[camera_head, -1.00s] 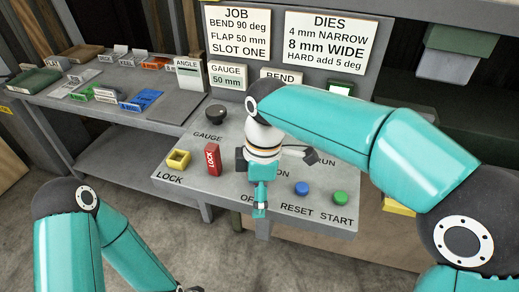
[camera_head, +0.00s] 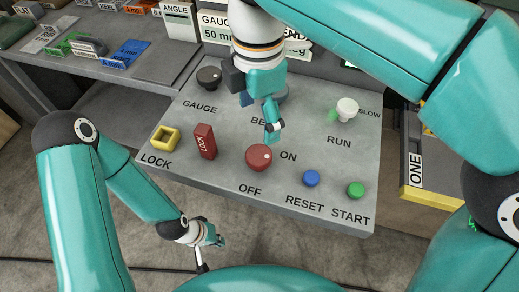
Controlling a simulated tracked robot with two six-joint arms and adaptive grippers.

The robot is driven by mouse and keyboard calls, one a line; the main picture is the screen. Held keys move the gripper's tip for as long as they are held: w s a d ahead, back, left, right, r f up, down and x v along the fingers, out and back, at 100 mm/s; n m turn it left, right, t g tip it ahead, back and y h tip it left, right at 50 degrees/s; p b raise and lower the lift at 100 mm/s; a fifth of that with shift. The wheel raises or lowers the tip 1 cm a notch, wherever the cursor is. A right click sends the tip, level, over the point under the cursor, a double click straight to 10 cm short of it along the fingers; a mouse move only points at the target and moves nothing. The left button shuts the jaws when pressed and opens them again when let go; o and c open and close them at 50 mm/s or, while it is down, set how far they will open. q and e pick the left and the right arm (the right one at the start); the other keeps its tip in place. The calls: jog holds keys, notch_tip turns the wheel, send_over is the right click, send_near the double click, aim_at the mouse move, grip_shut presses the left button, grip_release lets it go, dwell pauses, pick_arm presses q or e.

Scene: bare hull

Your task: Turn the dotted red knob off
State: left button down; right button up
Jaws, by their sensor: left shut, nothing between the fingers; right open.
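The red knob (camera_head: 258,157) sits on the grey panel between the ON label (camera_head: 288,157) and the OFF label (camera_head: 250,189). A small pale dot shows on its right side, toward ON. My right gripper (camera_head: 272,132) points down just behind the knob, its fingertips near the knob's far edge. It is open, though its fingers overlap in this view; I cannot tell whether it touches the knob. My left gripper (camera_head: 220,241) is shut and empty, low in front of the panel's front edge.
The panel also carries a yellow lock socket (camera_head: 165,138), a red LOCK block (camera_head: 204,141), a black gauge knob (camera_head: 209,78), a white RUN knob (camera_head: 347,109), a blue RESET button (camera_head: 311,178) and a green START button (camera_head: 356,190). A yellow-edged tray (camera_head: 430,193) stands at the right.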

aim_at(259, 154)
notch_tip(259, 154, down, 12)
jog(key=shift+r, duration=0.15)
dwell(0.3)
jog(key=c, duration=1.2)
jog(key=shift+o, duration=0.2)
